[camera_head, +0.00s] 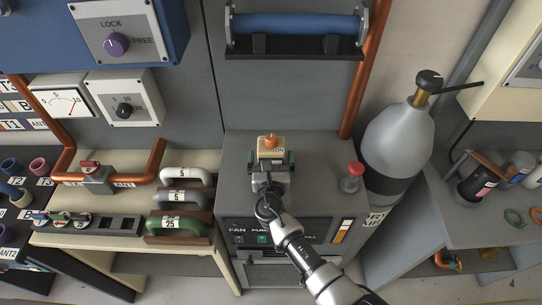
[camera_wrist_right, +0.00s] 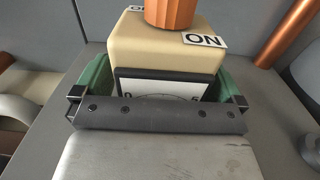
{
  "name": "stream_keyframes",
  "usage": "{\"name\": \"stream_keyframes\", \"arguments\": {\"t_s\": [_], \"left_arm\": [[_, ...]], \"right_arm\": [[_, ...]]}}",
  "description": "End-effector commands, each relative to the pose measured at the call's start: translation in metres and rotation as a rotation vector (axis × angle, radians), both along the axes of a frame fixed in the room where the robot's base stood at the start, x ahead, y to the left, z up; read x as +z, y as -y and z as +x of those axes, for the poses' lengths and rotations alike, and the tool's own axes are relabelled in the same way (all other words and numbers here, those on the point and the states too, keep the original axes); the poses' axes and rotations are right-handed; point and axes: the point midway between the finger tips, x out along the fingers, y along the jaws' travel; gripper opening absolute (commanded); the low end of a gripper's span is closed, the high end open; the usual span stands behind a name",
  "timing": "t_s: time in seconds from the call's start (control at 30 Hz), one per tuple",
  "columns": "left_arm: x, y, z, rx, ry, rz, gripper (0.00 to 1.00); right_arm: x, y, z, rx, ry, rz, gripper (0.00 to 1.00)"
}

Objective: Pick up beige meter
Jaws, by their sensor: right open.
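The beige meter (camera_head: 271,146) stands on the grey cabinet top, with an orange knob on it. In the right wrist view the beige meter (camera_wrist_right: 165,45) shows an "ON" label and a black-framed white dial, partly hidden by the gripper's dark bar. My right gripper (camera_head: 271,160) is open, with its green fingers at the left and right sides of the meter. In the right wrist view, the fingers of the right gripper (camera_wrist_right: 162,88) flank it; I cannot tell whether they touch it. My left gripper is out of view.
A red-capped knob (camera_head: 350,178) stands right of the meter on the grey cabinet (camera_head: 325,150). Grey and green handles (camera_head: 182,200) are on the beige bench at left. A blue handle bar (camera_head: 295,24) is above.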

Motion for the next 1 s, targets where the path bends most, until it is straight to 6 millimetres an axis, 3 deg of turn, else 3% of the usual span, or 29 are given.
{"name": "stream_keyframes", "arguments": {"t_s": [0.07, 0.47, 0.77, 1.0], "left_arm": [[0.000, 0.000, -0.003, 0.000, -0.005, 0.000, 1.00], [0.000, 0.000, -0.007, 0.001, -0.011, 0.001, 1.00], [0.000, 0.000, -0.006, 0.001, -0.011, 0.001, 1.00], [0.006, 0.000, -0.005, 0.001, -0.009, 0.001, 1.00]], "right_arm": [[0.000, 0.000, 0.000, 0.000, 0.000, 0.000, 0.97], [0.001, 0.000, 0.000, 0.000, 0.003, 0.000, 0.36], [0.006, 0.000, 0.000, 0.000, 0.003, 0.002, 0.35], [0.039, 0.000, 0.000, -0.002, 0.006, 0.006, 0.35]]}}
